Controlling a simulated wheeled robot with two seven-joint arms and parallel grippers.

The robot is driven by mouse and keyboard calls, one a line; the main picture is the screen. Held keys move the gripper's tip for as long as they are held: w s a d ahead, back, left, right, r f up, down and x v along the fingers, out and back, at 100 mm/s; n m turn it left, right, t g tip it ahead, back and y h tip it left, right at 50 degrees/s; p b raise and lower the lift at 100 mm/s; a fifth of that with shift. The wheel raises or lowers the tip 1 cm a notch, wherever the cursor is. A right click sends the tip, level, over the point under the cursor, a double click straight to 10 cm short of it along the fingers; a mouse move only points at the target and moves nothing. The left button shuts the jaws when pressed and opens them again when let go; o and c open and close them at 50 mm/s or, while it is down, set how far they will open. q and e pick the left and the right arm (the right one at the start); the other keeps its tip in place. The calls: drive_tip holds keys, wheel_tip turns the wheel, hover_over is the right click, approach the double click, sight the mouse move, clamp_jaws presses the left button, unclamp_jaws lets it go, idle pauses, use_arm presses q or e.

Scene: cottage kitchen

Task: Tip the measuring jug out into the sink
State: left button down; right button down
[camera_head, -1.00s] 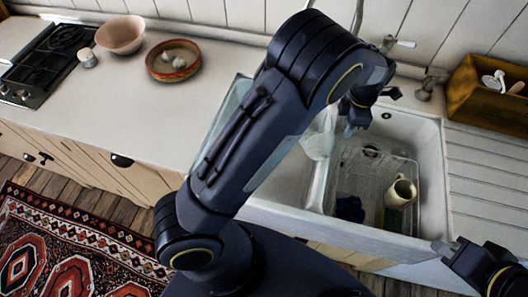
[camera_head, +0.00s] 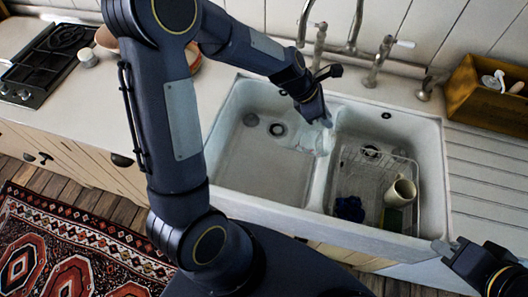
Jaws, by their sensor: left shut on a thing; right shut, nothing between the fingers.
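My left gripper (camera_head: 322,116) is shut on the measuring jug (camera_head: 321,141), a clear, faint vessel. In the picture it lies over the back part of the divider between the two basins of the white sink (camera_head: 262,212). The jug's see-through walls make its tilt and contents hard to tell. The left basin (camera_head: 262,165) is bare, with a round drain. My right gripper (camera_head: 442,248) is shut and empty at the sink's front right corner.
The right basin holds a wire rack (camera_head: 362,178) with a cream mug (camera_head: 400,192), a dark blue cloth (camera_head: 349,208) and a green sponge (camera_head: 392,218). Taps (camera_head: 375,66) stand behind the sink. A wooden box (camera_head: 490,90) stands at the back right, a hob (camera_head: 45,65) at left.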

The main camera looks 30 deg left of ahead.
sight(302, 121)
use_arm(q)
drive_tip(key=shift+a+f+h+b, duration=0.15)
drive_tip(key=shift+a+h+b, duration=0.2)
drive_tip(key=shift+b, duration=0.25)
drive_tip(key=shift+s+a+t, duration=0.1)
drive_tip(key=shift+s+t, duration=0.05)
drive_tip(key=shift+t, duration=0.15)
drive_tip(key=b, duration=0.3)
drive_tip(key=shift+s+a+f+h, duration=0.15)
drive_tip(key=shift+a+f+h, duration=0.05)
drive_tip(key=shift+h, duration=0.05)
drive_tip(key=shift+s+a+h+b, duration=0.1)
drive_tip(key=shift+a+h+b, duration=0.2)
drive_tip(key=shift+b, duration=0.75)
drive_tip(key=b, duration=0.4)
drive_tip(key=shift+s+a+f+t+h, duration=0.25)
drive_tip(key=shift+a+f+t+h, duration=0.05)
drive_tip(key=shift+a+f+t, duration=0.1)
drive_tip(key=a+b, duration=0.1)
drive_tip(key=b, duration=0.1)
drive_tip(key=s+a+f+h+b, duration=0.1)
drive_tip(key=b, duration=0.2)
drive_tip(key=shift+s+a+r+t+b, duration=0.1)
drive_tip(key=shift+s+a+t+b, duration=0.15)
drive_tip(key=shift+b, duration=0.45)
drive_tip(key=shift+a+b, duration=0.25)
drive_tip(key=shift+b, duration=0.25)
